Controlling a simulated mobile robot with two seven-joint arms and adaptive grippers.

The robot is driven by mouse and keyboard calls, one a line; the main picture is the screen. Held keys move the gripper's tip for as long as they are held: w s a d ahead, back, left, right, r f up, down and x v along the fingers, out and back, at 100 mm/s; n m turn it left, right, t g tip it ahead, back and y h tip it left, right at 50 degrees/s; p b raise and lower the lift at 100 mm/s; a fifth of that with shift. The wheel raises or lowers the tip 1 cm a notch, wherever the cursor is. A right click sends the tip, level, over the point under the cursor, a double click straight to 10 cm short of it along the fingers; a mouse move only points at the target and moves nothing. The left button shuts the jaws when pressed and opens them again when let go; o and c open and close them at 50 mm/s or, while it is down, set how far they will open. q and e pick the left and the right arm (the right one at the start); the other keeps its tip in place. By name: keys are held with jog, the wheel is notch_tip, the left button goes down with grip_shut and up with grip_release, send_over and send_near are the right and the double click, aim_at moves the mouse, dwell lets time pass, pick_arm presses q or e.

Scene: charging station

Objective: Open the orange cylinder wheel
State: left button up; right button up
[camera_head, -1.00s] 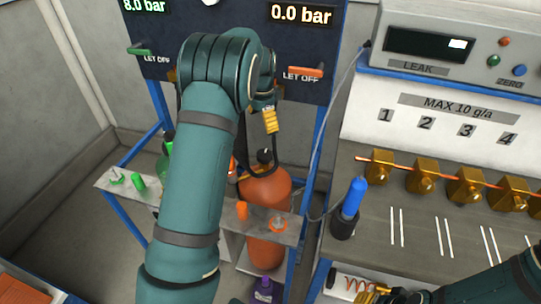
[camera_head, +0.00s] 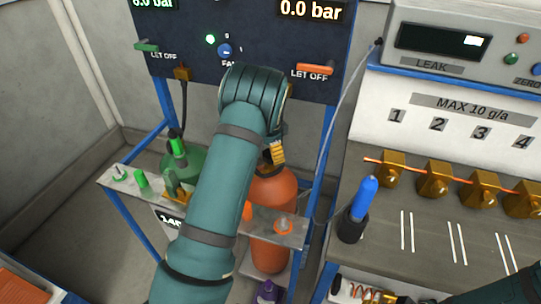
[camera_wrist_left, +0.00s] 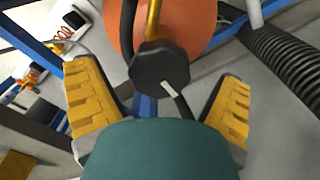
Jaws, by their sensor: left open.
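The orange cylinder (camera_head: 275,190) stands in the blue-framed stand, partly hidden by my left arm and the shelf. My left gripper (camera_head: 275,154) is at its top, and the wheel is hidden there in the head view. In the left wrist view the wheel is a dark faceted knob (camera_wrist_left: 160,67) with a white mark, in front of the orange cylinder (camera_wrist_left: 190,25). My left gripper (camera_wrist_left: 158,100) is open, its yellow fingers on either side of the knob with gaps showing.
A green cylinder (camera_head: 200,163) stands left of my arm. The grey shelf (camera_head: 120,183) carries small green and orange parts. A panel with an orange let-off handle (camera_head: 315,68) rises behind. A bench (camera_head: 400,270) with brass valves and a blue tool (camera_head: 364,195) is right.

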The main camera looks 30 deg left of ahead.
pick_arm(q)
jog(key=shift+f, duration=0.3)
jog(key=c, duration=1.2)
